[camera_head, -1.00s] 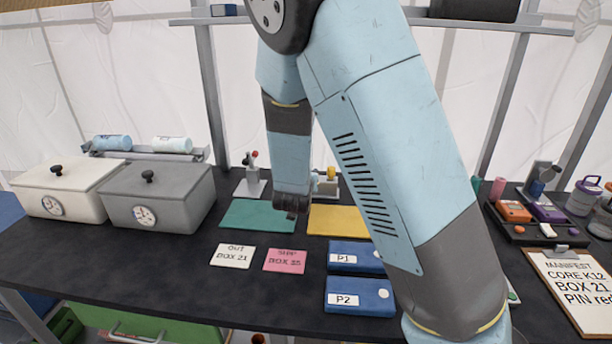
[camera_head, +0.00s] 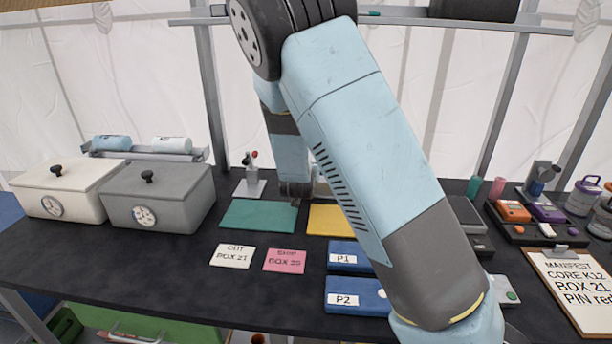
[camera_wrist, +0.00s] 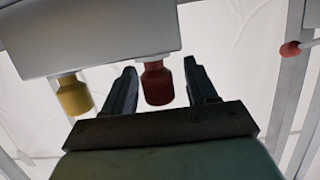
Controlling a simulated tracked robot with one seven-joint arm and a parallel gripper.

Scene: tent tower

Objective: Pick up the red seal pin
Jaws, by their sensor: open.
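The red seal pin (camera_wrist: 157,84) shows in the wrist view, where it extends from a grey block (camera_wrist: 95,38). A yellow pin (camera_wrist: 74,95) sits beside it, to the left. My gripper (camera_wrist: 160,66) is open, with one finger on each side of the red pin. There is a visible gap on both sides, so the fingers do not appear to grip it. In the head view my gripper (camera_head: 291,194) is low at the far edge of the green mat, and my arm hides most of the pin block and the red pin.
A small stand with a red knob (camera_head: 250,180) is just left of my gripper. The green mat (camera_head: 258,215) and yellow mat (camera_head: 326,219) lie in front. Blue P1 (camera_head: 347,254) and P2 (camera_head: 358,294) boxes are nearer. Lidded boxes (camera_head: 157,199) stand left.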

